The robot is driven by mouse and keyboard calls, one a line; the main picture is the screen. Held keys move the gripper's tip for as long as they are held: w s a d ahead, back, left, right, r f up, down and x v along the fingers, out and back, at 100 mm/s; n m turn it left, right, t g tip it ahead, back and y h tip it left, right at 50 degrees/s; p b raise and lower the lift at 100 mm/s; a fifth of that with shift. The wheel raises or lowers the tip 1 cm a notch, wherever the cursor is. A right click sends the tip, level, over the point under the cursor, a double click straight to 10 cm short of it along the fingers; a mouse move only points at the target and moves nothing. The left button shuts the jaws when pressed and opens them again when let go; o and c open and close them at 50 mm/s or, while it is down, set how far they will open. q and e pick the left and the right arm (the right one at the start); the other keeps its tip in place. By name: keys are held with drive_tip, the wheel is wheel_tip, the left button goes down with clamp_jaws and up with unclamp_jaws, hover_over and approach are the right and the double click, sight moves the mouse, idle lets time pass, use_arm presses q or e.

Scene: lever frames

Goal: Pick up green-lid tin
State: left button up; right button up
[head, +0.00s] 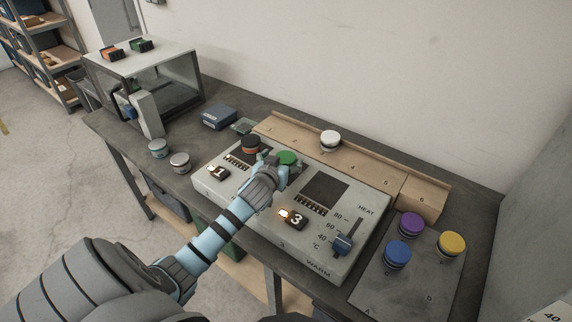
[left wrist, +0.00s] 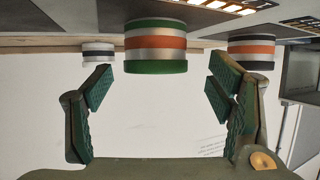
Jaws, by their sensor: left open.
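The green-lid tin (head: 287,157) stands on the grey warmer unit (head: 345,262), partly hidden by my gripper in the head view. In the left wrist view, which looks upside down, the tin (left wrist: 155,46) shows a green lid and white and orange bands. My left gripper (head: 277,170) is close beside it on the near side. In the wrist view its two fingers (left wrist: 160,80) are spread wide and empty, with the tin ahead, centred between them. I cannot tell whether a finger touches it. My right gripper is not in view.
A dark-lid tin with an orange band (head: 250,144) stands left of the green one. A white-lid tin (head: 330,139) is on the wooden rail (head: 400,181) behind. Purple (head: 411,223), blue (head: 397,253) and yellow (head: 452,243) tins are at right. A heat slider (head: 343,242) rises nearby.

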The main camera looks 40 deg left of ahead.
sight(285, 159)
use_arm(q)
drive_tip(key=x, duration=0.3)
drive_tip(key=shift+w+d+f+b, duration=0.1)
drive_tip(key=shift+w+d+b, duration=0.05)
drive_tip(key=shift+w+b, duration=0.15)
drive_tip(key=shift+s, duration=0.15)
drive_tip(key=shift+c, duration=0.4)
drive_tip(key=c, duration=1.3)
drive_tip(key=shift+o, duration=0.2)
